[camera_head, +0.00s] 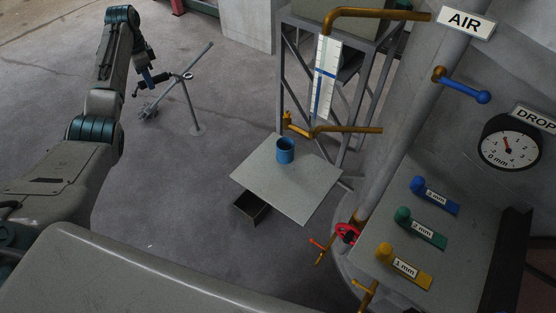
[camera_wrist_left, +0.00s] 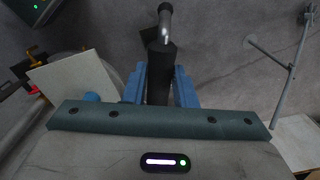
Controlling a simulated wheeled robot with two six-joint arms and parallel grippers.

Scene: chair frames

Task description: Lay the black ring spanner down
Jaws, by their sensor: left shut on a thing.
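My left gripper (camera_head: 150,80) is at the upper left of the head view, out over the floor. In the left wrist view its blue fingers (camera_wrist_left: 160,88) are shut on the black handle (camera_wrist_left: 161,72) of the ring spanner. A bright steel shank runs from the handle to a rounded end (camera_wrist_left: 165,8) at the top of that view. In the head view the dark handle (camera_head: 152,86) shows small at the fingers, held above the floor. The spanner's far end is hard to separate from a thin metal stand behind it. My right gripper is out of view.
The thin metal stand (camera_head: 188,108) is close by the gripper. A grey square plate (camera_head: 310,185) bears a blue cup (camera_head: 285,150). A bench (camera_head: 455,245) with blue, green and yellow gauges, pipes and a dial (camera_head: 508,143) are at right. Floor between stand and plate is clear.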

